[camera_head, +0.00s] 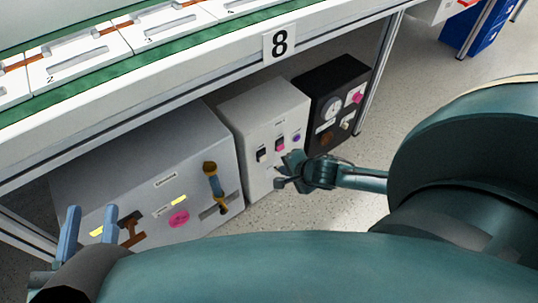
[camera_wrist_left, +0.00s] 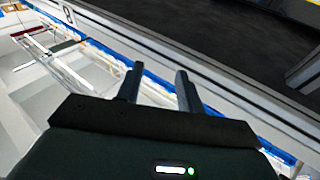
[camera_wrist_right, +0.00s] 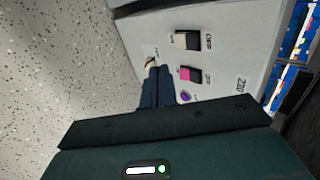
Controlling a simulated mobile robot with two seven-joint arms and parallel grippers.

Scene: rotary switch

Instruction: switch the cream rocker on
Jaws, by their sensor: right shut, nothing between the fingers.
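The cream rocker (camera_wrist_right: 185,40) sits in a black housing on the front of the white box (camera_head: 272,105). In the head view the rocker (camera_head: 262,154) is small, and its on or off position cannot be told. A pink rocker (camera_wrist_right: 189,74) and a purple button (camera_wrist_right: 186,97) are beside it. My right gripper (camera_head: 283,182) is in front of the white box, below the rockers. In the right wrist view its shut fingers (camera_wrist_right: 157,70) hold nothing and are apart from the cream rocker. My left gripper (camera_head: 92,212) is open and empty, at the lower left; its spread fingers (camera_wrist_left: 159,80) show in the left wrist view.
A grey box (camera_head: 150,150) with a yellow-and-blue lever (camera_head: 213,185) and a pink button (camera_head: 178,219) stands left. A black box (camera_head: 335,85) with a gauge stands right. The table (camera_head: 225,60) overhangs all three. Open floor (camera_head: 300,222) lies in front.

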